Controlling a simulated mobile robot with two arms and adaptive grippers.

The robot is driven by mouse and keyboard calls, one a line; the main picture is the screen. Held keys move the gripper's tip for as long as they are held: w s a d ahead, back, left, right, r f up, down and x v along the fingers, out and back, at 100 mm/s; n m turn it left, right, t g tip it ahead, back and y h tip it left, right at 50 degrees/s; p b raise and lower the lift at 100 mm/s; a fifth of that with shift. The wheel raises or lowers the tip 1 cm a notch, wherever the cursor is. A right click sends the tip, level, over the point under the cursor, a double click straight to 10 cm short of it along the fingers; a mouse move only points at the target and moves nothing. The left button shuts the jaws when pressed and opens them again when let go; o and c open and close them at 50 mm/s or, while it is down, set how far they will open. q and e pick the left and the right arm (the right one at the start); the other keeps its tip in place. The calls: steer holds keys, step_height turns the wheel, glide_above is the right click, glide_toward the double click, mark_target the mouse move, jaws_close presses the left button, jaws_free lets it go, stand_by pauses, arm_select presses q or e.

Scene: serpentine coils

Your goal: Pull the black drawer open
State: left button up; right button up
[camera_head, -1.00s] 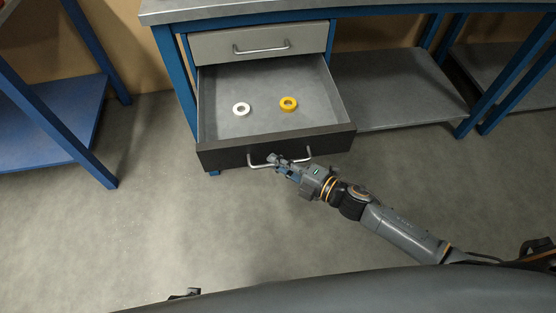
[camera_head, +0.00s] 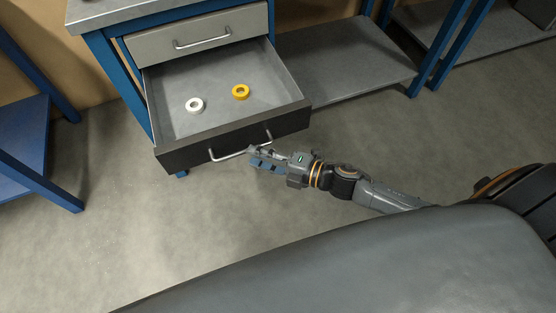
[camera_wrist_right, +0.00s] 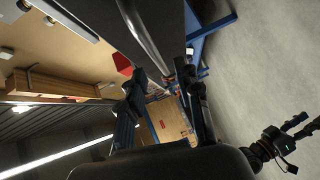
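The black drawer (camera_head: 232,139) in the head view stands well pulled out below a closed grey drawer. Its silver bar handle (camera_head: 230,156) runs across the front. My right gripper (camera_head: 254,157) is at the handle, near its middle, with its fingers apart. In the right wrist view its two dark fingers (camera_wrist_right: 166,104) also stand wide apart, and a metal bar shows beyond them. I see no clear contact with the handle. My left gripper (camera_wrist_right: 299,127) shows only at the right edge of the wrist view, with its fingers spread and empty.
A white ring (camera_head: 194,105) and a yellow ring (camera_head: 241,92) lie in the drawer. The closed grey drawer (camera_head: 200,36) is above. A low grey shelf (camera_head: 345,60) is to the right, and a blue shelf (camera_head: 20,130) is to the left. The floor in front is clear.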

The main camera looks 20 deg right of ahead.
steer(key=f+v, duration=0.1)
steer(key=v, duration=0.5)
steer(key=shift+s+d+r, duration=0.25)
steer(key=shift+s+r, duration=0.05)
steer(key=shift+r, duration=0.25)
